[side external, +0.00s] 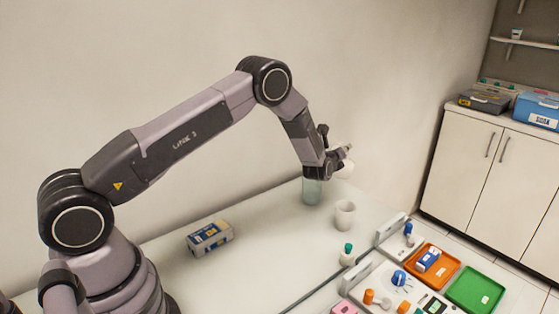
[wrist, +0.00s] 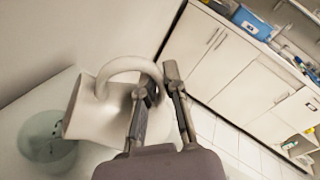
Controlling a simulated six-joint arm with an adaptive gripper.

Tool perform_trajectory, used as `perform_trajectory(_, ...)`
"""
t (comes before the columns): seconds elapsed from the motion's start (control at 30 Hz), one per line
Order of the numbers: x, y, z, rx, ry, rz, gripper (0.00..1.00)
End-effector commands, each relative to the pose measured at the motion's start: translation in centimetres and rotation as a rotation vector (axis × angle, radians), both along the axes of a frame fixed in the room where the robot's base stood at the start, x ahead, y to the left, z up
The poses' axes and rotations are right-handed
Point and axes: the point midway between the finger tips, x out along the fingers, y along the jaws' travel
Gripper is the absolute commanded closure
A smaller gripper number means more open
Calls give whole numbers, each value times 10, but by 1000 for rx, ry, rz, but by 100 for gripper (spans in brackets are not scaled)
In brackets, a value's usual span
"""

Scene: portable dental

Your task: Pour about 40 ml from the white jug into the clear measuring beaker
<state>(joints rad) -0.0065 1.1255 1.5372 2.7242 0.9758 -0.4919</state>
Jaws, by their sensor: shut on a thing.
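The white jug (wrist: 92,108) is held by my gripper (wrist: 158,84) in the wrist view. The fingers are shut on its curved handle (wrist: 122,64). The jug is tilted well over, with its mouth end toward the lower left, close to the clear measuring beaker (wrist: 40,133). The beaker has dark markings on it; I cannot tell its liquid level, and no stream is visible. In the side view the beaker (side external: 312,191) stands upright on the table just below my gripper (side external: 338,158). Most of the jug (side external: 346,169) is hidden there behind the gripper.
A white cup (side external: 345,215) stands on the table right of the beaker. A small bottle with a green cap (side external: 347,256) is nearer. A yellow and blue box (side external: 210,237) lies at left. Orange (side external: 447,262) and green (side external: 476,289) trays are at lower right. The wall is close behind.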

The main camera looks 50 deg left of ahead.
Motion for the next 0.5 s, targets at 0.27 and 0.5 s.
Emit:
perform_trajectory(0.27, 0, 1, 3, -17, -15, 1, 100)
perform_trajectory(0.5, -1, 2, 4, -31, -24, 1, 100)
